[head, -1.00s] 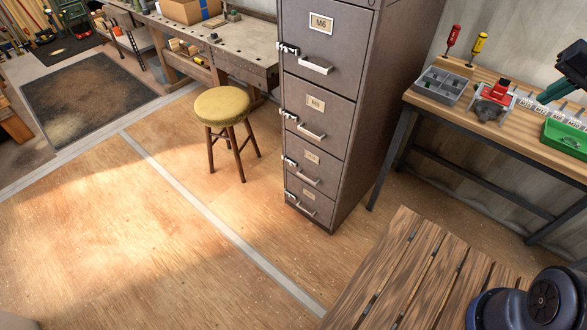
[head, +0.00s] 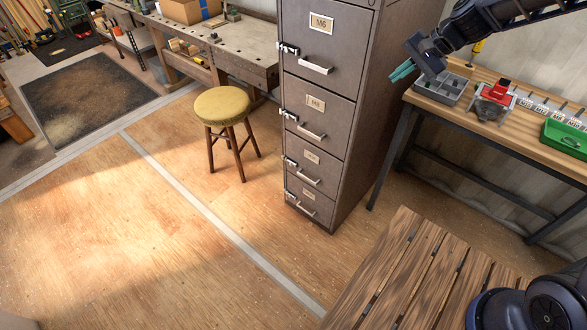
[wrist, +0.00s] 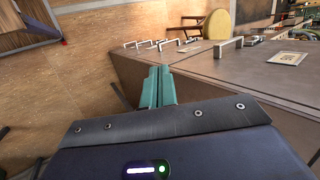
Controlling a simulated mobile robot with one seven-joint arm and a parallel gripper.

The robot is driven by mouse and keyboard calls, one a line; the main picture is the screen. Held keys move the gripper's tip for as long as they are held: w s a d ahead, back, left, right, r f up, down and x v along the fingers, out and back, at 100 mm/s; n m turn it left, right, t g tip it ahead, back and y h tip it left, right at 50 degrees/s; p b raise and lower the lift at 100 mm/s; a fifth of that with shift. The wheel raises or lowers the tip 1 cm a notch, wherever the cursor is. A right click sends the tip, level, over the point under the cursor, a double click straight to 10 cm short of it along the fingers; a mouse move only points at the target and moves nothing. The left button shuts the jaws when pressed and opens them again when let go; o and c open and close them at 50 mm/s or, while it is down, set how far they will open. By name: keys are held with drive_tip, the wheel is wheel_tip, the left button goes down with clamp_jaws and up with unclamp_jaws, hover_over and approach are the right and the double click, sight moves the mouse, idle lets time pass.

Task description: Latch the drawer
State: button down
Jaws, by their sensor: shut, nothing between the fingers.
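The tall grey filing cabinet (head: 352,110) stands in the middle of the head view. It has several drawers, with label cards, pale bar handles and silver latches on their left edges. The drawer fronts look flush. The top labelled drawer (head: 318,50) has a latch (head: 288,49) and a handle (head: 316,65). My gripper (head: 401,71) is shut and empty, with teal fingers, to the right of the cabinet's side. In the wrist view my gripper (wrist: 159,80) points toward the cabinet (wrist: 215,82), which appears turned sideways. Whether each latch is fastened is too small to tell.
A workbench (head: 500,105) on the right holds a grey parts tray (head: 441,86), a red device (head: 497,92) and a green box (head: 565,138). A yellow stool (head: 222,105) stands left of the cabinet. A slatted wooden surface (head: 420,270) is in front.

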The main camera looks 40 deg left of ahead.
sight(291, 160)
drive_tip(key=s+a+f+m+t+y, duration=0.1)
drive_tip(key=s+a+f, duration=0.1)
drive_tip(key=a+f, duration=1.1)
drive_tip(key=s+a+f+m, duration=0.1)
drive_tip(key=s+a+f, duration=0.1)
drive_tip(key=a+f, duration=1.05)
drive_tip(key=a+f+t+h, duration=0.1)
drive_tip(key=a+f+t, duration=0.2)
drive_tip(key=f, duration=1.4)
drive_tip(key=a+f+t+h, duration=0.1)
drive_tip(key=a+f+t, duration=0.3)
drive_tip(key=f, duration=1.3)
drive_tip(key=shift+w+a+f+h, duration=0.2)
drive_tip(key=shift+w+a+h, duration=0.1)
drive_tip(key=shift+a, duration=0.35)
drive_tip(key=shift+x, duration=4.95)
